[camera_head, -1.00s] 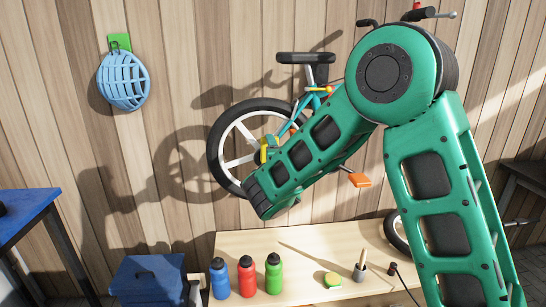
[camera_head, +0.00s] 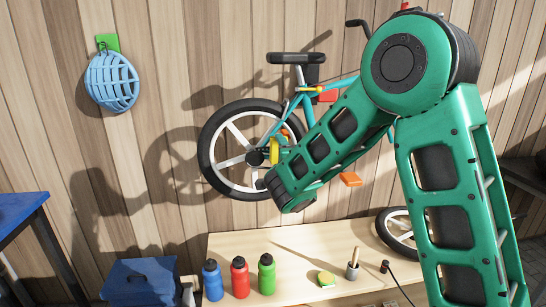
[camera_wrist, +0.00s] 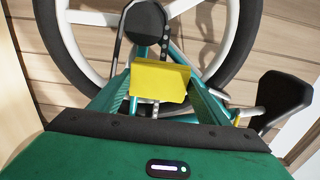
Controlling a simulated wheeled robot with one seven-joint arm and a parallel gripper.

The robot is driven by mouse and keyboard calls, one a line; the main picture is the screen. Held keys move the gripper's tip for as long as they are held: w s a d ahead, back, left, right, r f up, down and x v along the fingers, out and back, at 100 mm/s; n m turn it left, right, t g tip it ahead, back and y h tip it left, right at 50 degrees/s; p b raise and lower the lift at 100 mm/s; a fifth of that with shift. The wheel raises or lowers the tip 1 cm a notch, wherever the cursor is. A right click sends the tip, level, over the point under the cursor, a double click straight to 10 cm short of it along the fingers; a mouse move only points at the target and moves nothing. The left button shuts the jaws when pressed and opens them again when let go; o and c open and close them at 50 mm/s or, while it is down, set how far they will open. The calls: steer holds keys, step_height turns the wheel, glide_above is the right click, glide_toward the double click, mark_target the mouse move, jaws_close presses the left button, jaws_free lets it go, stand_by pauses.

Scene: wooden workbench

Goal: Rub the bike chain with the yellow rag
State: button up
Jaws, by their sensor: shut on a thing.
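The yellow rag (camera_wrist: 160,81) is held between the fingers of my gripper (camera_wrist: 159,92), which is shut on it in the wrist view. In the head view the rag (camera_head: 273,151) shows as a small yellow patch by the rear wheel's hub, with my forearm beside it. The bike (camera_head: 303,97) is up against the wooden wall. I cannot tell whether the rag touches the chain.
Below, the wooden bench (camera_head: 225,243) holds red (camera_head: 240,278), blue and green bottles, a sponge (camera_head: 326,279) and a brush (camera_head: 353,265). A blue helmet (camera_head: 111,82) hangs at left.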

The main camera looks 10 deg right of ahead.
steer(key=d, duration=0.8)
steer(key=shift+d, duration=0.25)
stand_by(0.6)
steer(key=shift+w, duration=0.1)
steer(key=s, duration=0.6)
stand_by(0.4)
steer(key=shift+s, duration=0.1)
steer(key=s, duration=0.2)
steer(key=shift+s, duration=0.35)
stand_by(0.6)
